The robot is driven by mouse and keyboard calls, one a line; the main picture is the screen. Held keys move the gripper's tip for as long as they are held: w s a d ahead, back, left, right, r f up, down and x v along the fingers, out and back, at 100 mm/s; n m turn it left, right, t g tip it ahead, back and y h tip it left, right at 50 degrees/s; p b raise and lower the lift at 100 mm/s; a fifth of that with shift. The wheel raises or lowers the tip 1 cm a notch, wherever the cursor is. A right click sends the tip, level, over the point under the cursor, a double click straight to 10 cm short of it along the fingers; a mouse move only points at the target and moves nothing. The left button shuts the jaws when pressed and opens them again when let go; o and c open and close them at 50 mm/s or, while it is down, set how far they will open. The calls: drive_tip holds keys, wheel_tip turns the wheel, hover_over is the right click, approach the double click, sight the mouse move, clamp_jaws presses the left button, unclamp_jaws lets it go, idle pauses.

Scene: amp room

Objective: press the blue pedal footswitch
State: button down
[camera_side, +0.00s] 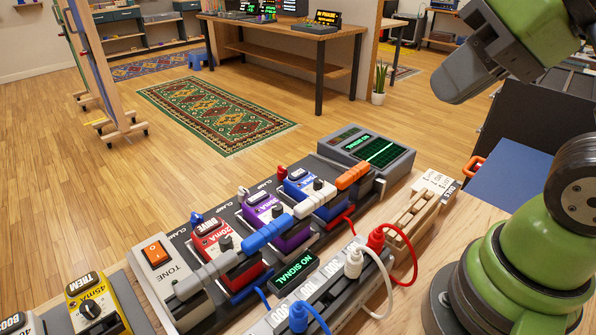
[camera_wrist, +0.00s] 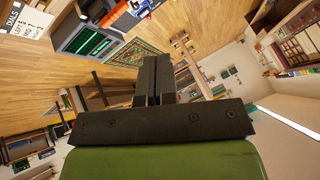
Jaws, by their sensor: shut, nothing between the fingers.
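The blue pedal (camera_side: 304,187) sits in a dark pedalboard in the side view, the farthest of a row of three, beside the red pedal (camera_side: 213,240) and the purple pedal (camera_side: 264,213). It has a black knob and a small dark label plate on top. A jointed bar (camera_side: 305,207) with blue, white and orange sections runs along the row and hides part of its near side. My gripper (camera_side: 448,88) is raised at the upper right of the side view, well apart from the pedal. Its dark fingers (camera_wrist: 152,75) are together and empty in the wrist view.
A grey box with a green trace screen (camera_side: 375,151) stands beyond the row. A NO SIGNAL display (camera_side: 296,274), a patch strip with red, white and blue plugs, and a wooden block (camera_side: 411,215) lie in front. A yellow pedal (camera_side: 93,303) is at the lower left.

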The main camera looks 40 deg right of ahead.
idle(0.8)
drive_tip(key=m+t+h, duration=0.1)
drive_tip(key=m+t, duration=0.1)
drive_tip(key=m, duration=0.2)
hover_over(300, 172)
wheel_tip(300, 172, down, 14)
drive_tip(key=shift+r, duration=0.2)
drive_tip(key=shift+f, duration=4.45)
drive_tip(key=shift+f, duration=0.1)
drive_tip(key=shift+f, duration=0.3)
